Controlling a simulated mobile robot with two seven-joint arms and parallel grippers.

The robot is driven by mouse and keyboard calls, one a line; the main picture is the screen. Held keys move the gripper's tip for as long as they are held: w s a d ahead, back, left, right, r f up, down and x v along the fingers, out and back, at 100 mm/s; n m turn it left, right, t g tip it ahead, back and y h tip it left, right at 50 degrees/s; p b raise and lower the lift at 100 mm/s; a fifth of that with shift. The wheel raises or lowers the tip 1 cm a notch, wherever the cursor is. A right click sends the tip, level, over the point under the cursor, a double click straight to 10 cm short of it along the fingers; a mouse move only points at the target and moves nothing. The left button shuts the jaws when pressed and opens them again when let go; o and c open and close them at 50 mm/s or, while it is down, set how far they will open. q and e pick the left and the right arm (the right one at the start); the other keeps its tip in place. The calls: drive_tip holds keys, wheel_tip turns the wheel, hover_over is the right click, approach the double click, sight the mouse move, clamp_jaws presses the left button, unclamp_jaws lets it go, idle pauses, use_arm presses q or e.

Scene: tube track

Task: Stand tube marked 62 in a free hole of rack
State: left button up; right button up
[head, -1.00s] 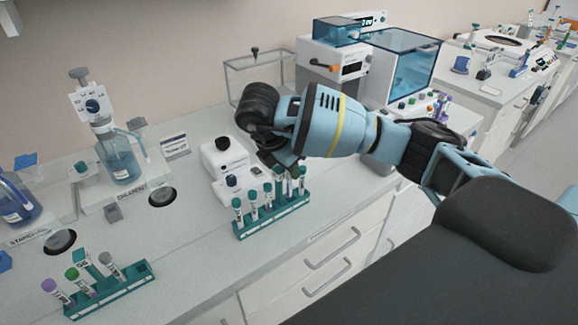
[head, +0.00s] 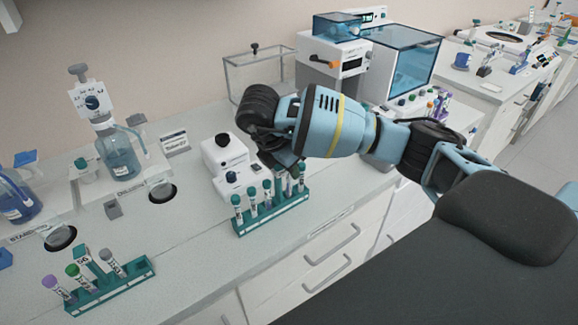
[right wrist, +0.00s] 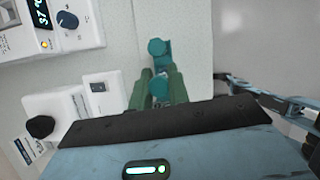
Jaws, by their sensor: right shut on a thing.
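My right gripper (head: 283,163) points down over the far right end of a green rack (head: 272,221) in the middle of the bench. In the right wrist view its green fingers (right wrist: 159,88) are shut around a teal-capped tube (right wrist: 160,84). The tube's lower part is hidden there, so I cannot tell how deep it sits. Another teal cap (right wrist: 157,46) shows just beyond it. Several teal-capped tubes (head: 251,195) stand upright in the rack. The number 62 is not legible on any tube. My left gripper is out of view.
A second green rack (head: 112,288) at the front left holds purple-, green- and grey-capped tubes. A white device (head: 228,165) stands close behind the middle rack. A blue-liquid bottle (head: 118,155) stands at the left. The bench between the racks is clear.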

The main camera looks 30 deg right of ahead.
drive_tip(key=shift+r, duration=0.1)
drive_tip(key=shift+r, duration=0.85)
drive_tip(key=shift+a+f, duration=0.1)
drive_tip(key=shift+f, duration=0.9)
idle(1.1)
drive_tip(key=shift+r, duration=0.1)
drive_tip(key=shift+r, duration=0.9)
drive_tip(key=o, duration=0.8)
